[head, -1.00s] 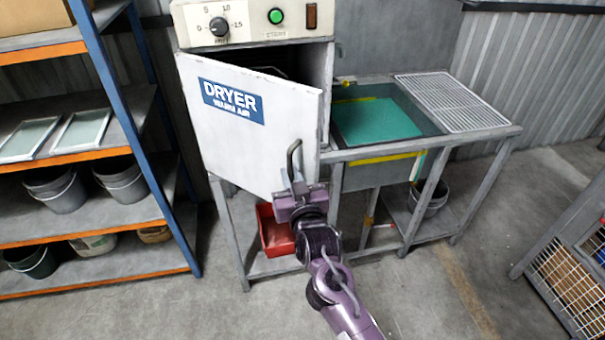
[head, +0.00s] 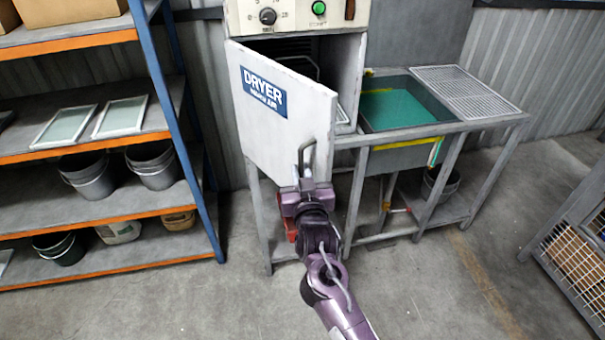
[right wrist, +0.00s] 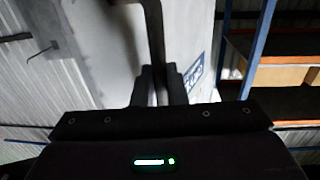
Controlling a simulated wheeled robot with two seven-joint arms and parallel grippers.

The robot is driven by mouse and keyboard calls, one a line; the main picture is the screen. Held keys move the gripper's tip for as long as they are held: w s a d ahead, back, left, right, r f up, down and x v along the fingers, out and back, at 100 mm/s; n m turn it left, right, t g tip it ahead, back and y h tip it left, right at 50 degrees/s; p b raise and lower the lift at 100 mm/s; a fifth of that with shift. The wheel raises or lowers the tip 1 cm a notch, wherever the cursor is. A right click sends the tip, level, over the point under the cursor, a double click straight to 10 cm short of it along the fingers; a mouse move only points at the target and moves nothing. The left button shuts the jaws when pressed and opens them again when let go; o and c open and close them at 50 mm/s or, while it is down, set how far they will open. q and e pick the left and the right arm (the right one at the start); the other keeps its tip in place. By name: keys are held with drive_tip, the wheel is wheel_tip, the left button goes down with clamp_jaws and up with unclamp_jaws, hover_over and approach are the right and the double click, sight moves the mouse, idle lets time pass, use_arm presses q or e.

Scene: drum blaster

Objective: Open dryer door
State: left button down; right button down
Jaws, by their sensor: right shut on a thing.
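The dryer (head: 297,14) stands at the upper middle of the head view. Its white door (head: 290,141), with a blue DRYER label, is swung partly open, hinged at its left side. A wire rack shows in the opening. My right gripper (head: 306,180) is shut on the grey door handle (head: 308,155) near the door's lower free edge. In the right wrist view the handle (right wrist: 154,35) runs down between the two dark fingers (right wrist: 160,88). My left gripper is not in view.
A sink unit (head: 400,115) with a wire drain rack (head: 465,90) stands right of the dryer. A blue and orange shelf (head: 110,140) with buckets stands left. A red bin is mostly hidden behind my right gripper. Floor in front is clear.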

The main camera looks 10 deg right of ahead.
drive_tip(key=shift+a+r, duration=0.1)
drive_tip(key=shift+r, duration=0.15)
drive_tip(key=c, duration=1.5)
unclamp_jaws()
drive_tip(key=shift+w+a+f, duration=0.1)
drive_tip(key=shift+w, duration=0.05)
drive_tip(key=shift+c, duration=0.2)
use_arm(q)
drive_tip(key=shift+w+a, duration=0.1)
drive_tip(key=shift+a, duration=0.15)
use_arm(e)
drive_tip(key=shift+f, duration=0.1)
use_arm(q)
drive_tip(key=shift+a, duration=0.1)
